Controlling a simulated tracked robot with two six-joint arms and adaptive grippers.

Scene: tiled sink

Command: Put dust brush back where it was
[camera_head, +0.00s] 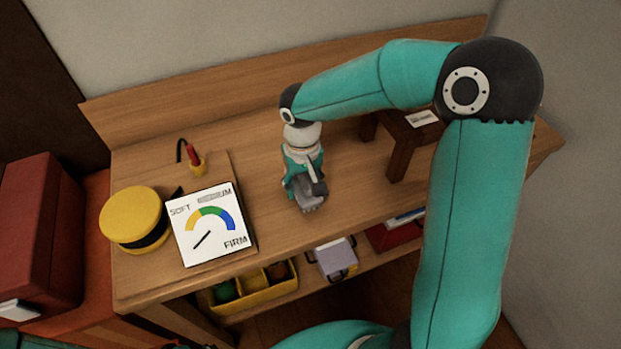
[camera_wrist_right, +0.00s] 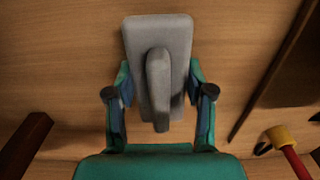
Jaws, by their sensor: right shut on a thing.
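The grey dust brush (camera_wrist_right: 140,32), with a flat block and a raised handle, sits between the fingers of my right gripper (camera_wrist_right: 161,92) in the right wrist view. The fingers are shut on it from both sides. In the head view my right gripper (camera_head: 304,180) points down over the middle of the wooden bench, and a grey part of the brush (camera_head: 313,203) shows under it. Whether the brush touches the bench top is unclear. Its underside is hidden. My left gripper is not in view.
The bench (camera_head: 270,190) has a dial board (camera_head: 207,222), a yellow round pad (camera_head: 134,217) and a red-handled tool in a yellow holder (camera_head: 196,163) at left. A dark wooden stand (camera_head: 400,150) is to the right. A yellow bin (camera_head: 258,300) sits on the shelf below.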

